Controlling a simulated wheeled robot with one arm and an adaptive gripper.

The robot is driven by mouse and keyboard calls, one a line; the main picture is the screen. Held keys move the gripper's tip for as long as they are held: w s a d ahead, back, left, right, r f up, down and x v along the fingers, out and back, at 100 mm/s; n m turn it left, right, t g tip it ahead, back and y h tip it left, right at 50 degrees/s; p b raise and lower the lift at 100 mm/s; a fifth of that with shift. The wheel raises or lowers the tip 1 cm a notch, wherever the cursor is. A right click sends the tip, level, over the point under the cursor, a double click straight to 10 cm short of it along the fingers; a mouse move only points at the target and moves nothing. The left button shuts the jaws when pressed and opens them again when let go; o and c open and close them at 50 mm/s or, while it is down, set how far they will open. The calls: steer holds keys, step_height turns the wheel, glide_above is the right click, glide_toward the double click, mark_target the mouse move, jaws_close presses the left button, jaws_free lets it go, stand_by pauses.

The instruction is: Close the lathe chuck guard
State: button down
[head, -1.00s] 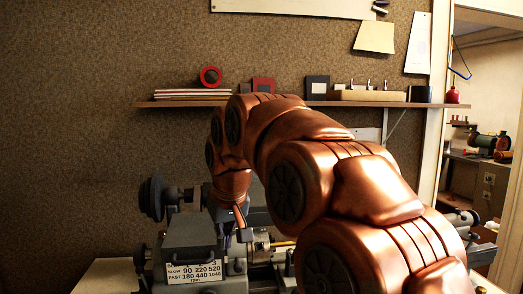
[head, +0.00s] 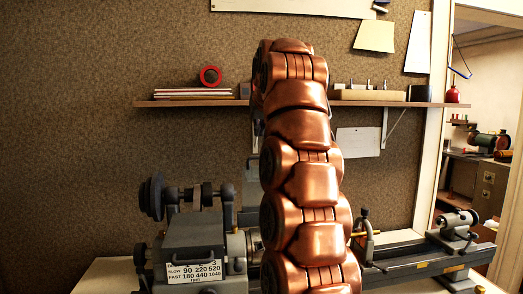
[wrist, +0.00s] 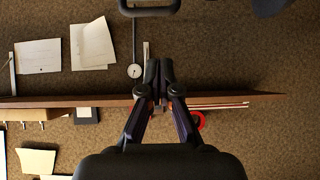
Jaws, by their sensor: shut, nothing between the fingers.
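The grey lathe headstock (head: 192,240), with its speed plate, stands at lower centre-left in the head view. Silver round metal (head: 236,246) at its right end, in the chuck area, is partly hidden behind my arm. A grey upright piece (head: 250,182) shows above it at the arm's left edge; I cannot tell whether it is the chuck guard. In the wrist view a dark looped bar (wrist: 150,10) crosses the top edge; I cannot tell what it belongs to. My gripper (wrist: 160,75) is shut and empty, seen against the wall and shelf; my arm hides it in the head view.
A wall shelf (head: 215,103) holds a red ring (head: 210,76), papers and small blocks; it also crosses the wrist view (wrist: 60,101). The lathe bed (head: 410,264) and tailstock (head: 456,226) extend right.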

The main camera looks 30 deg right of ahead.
steer(key=shift+t, duration=0.3)
steer(key=x, duration=0.3)
steer(key=d+x, duration=0.1)
steer(key=x, duration=0.2)
steer(key=d+r+x, duration=0.1)
steer(key=x, duration=0.2)
steer(key=shift+f+p, duration=0.1)
steer(key=shift+p, duration=0.25)
steer(key=shift+a+f, duration=0.1)
steer(key=shift+f, duration=0.15)
steer(key=shift+s+a+f, duration=0.2)
steer(key=shift+s+f, duration=0.05)
steer(key=shift+s, duration=0.2)
steer(key=shift+s+a+f, duration=0.2)
steer(key=shift+s+f, duration=0.05)
steer(key=shift+s, duration=0.25)
steer(key=shift+s+a+f+p, duration=0.15)
steer(key=shift+s+f+p, duration=0.05)
steer(key=shift+f+p, duration=0.1)
steer(key=shift+s, duration=0.1)
steer(key=shift+s+f, duration=0.1)
steer(key=shift+f, duration=0.05)
